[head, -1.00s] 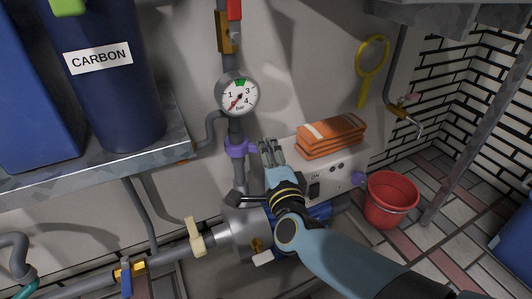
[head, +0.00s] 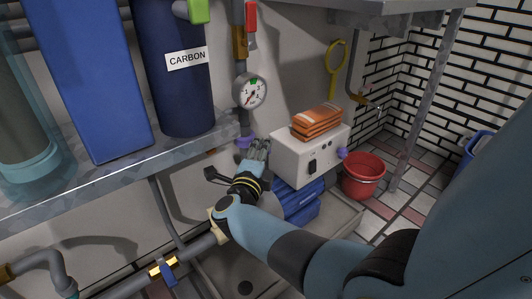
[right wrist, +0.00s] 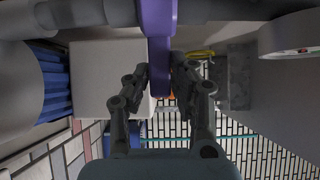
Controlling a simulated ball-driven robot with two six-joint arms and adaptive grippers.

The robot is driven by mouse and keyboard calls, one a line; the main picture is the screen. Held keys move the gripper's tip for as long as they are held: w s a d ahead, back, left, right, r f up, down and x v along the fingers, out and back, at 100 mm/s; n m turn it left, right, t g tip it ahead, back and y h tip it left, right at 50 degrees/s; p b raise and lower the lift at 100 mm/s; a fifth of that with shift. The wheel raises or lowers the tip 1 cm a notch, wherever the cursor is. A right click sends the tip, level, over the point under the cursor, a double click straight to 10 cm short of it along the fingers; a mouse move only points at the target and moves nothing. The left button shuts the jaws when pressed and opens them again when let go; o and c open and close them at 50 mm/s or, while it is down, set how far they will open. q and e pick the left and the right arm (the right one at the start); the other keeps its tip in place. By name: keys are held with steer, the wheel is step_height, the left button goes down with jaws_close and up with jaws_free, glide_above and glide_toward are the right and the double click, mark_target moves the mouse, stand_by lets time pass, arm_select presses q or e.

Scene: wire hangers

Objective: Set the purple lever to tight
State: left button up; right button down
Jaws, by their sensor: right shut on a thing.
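The purple lever (head: 243,142) sits on the vertical grey pipe below the pressure gauge (head: 249,91), partly covered by my right gripper. My right gripper (head: 258,148) reaches up to it from below right. In the right wrist view the lever's purple handle (right wrist: 159,55) runs down between my two fingers (right wrist: 160,82), and the fingers are shut on it. The gauge needle points to the lower left, at the low end of its scale. My left gripper is not in view.
A white control box (head: 300,157) with orange bricks (head: 316,122) on top and a purple knob (head: 342,153) stands right of my gripper. A shelf (head: 110,165) with a CARBON canister (head: 175,85) hangs at left. A red bucket (head: 362,178) stands on the floor.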

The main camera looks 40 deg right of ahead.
steer(key=shift+a+f+m+g+h+b, duration=0.1)
steer(key=shift+a+m+g+h+b, duration=0.35)
steer(key=shift+m+g+h, duration=0.5)
steer(key=shift+a+y, duration=0.1)
steer(key=shift+y, duration=0.15)
steer(key=c, duration=1.2)
jaws_free()
steer(key=shift+o, duration=0.2)
